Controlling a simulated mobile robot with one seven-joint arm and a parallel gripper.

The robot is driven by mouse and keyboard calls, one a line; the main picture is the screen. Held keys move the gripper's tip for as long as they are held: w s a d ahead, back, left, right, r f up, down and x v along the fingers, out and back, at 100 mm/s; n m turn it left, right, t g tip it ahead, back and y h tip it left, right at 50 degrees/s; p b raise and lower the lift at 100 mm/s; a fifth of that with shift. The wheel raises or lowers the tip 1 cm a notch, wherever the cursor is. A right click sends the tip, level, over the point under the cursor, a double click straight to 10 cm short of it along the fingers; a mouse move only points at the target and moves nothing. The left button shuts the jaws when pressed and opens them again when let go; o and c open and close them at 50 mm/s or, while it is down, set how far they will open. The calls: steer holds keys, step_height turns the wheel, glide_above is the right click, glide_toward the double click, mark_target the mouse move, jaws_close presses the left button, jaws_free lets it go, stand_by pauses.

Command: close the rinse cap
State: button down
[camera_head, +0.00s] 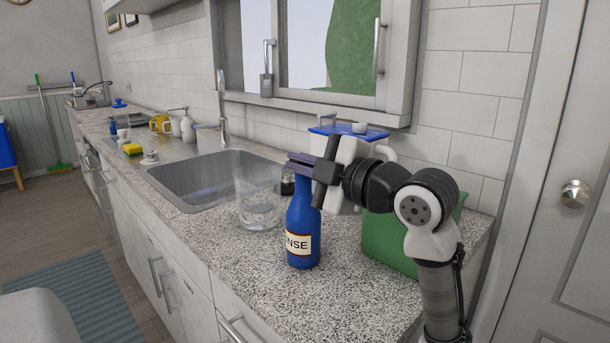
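The blue rinse bottle (304,227) stands upright on the speckled counter, right of the glass jar. Its cream label shows the letters "NSE". My gripper (302,161) comes in from the right, with its purplish fingers level at the very top of the bottle. The fingers cover the bottle's mouth, so the cap and its state are hidden. I cannot tell whether the fingers touch the bottle or how far apart they are.
A clear glass jar (259,204) stands close on the bottle's left, with a small dark object (287,187) behind. The sink (205,178) lies beyond. A green box (391,241) stands behind my arm, near a blue-topped item (335,131). The front counter is clear.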

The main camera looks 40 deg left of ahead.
steer(key=shift+s+f+n+b, duration=0.15)
steer(key=shift+f+n+b, duration=0.3)
steer(key=shift+n+b, duration=0.5)
steer(key=shift+s+f+n+b, duration=0.15)
steer(key=shift+f+n+b, duration=0.4)
steer(key=shift+n, duration=0.6)
steer(key=shift+r, duration=0.15)
steer(key=c, duration=1.6)
jaws_free()
steer(key=d+b, duration=0.1)
steer(key=d, duration=1.2)
steer(key=shift+d, duration=0.4)
